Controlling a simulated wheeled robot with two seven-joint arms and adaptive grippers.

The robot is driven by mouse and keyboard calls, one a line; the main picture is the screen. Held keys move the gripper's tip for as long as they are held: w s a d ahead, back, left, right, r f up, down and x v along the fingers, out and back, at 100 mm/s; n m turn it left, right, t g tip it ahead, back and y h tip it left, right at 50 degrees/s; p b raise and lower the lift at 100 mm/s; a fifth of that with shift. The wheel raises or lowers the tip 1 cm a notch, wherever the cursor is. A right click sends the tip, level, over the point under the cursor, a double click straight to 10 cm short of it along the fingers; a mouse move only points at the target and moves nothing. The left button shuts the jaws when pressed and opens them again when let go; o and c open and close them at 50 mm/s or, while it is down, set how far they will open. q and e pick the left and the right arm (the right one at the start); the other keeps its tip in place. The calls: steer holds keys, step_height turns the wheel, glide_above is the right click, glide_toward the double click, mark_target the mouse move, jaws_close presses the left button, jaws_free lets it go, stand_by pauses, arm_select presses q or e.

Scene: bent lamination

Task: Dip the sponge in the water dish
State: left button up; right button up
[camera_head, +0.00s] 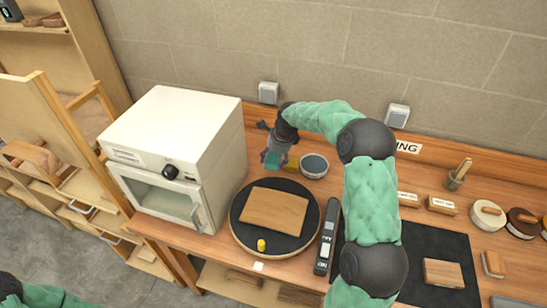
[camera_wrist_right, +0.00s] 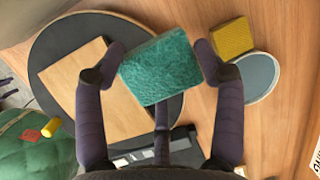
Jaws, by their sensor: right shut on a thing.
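My right gripper (camera_head: 272,160) is shut on a green, rough-textured sponge (camera_wrist_right: 160,67), holding it between both fingertips. The sponge also shows in the head view (camera_head: 271,161), left of the water dish. The water dish (camera_head: 314,165) is a small round bowl with a grey-blue inside; in the wrist view it (camera_wrist_right: 254,76) lies to the right of the sponge, apart from it. A yellow block (camera_wrist_right: 231,36) sits beside the dish, partly hidden in the head view. My left gripper is not in view; only part of that arm shows at lower left.
A round black turntable (camera_head: 240,225) bears a wooden board (camera_head: 275,210) and a small yellow piece (camera_head: 261,245). A white oven (camera_head: 160,150) stands at left. A black mat (camera_head: 430,250) with a wooden block lies at right. The wall is behind.

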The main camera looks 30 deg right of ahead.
steer(key=s+d+f+m+h+b, duration=0.15)
steer(key=d+m, duration=0.75)
steer(key=d, duration=1)
steer(key=shift+h, duration=0.45)
steer(key=shift+s+d+f+b, duration=0.1)
steer(key=shift+f+b, duration=0.55)
steer(key=shift+f, duration=0.9)
steer(key=shift+s+d+f+b, duration=0.1)
steer(key=shift+f+b, duration=0.55)
steer(key=shift+f, duration=0.9)
steer(key=shift+s+b+x, duration=0.15)
steer(key=shift+b+x, duration=0.35)
steer(key=shift+x, duration=0.25)
steer(key=shift+s+b+x, duration=0.15)
steer(key=shift+b+x, duration=0.35)
steer(key=shift+x, duration=0.25)
steer(key=shift+a+r, duration=0.1)
steer(key=shift+a, duration=0.2)
steer(key=shift+r+p, duration=0.7)
steer(key=shift+r, duration=0.65)
steer(key=shift+r, duration=0.1)
steer(key=shift+r+p, duration=1.35)
steer(key=shift+r, duration=1.05)
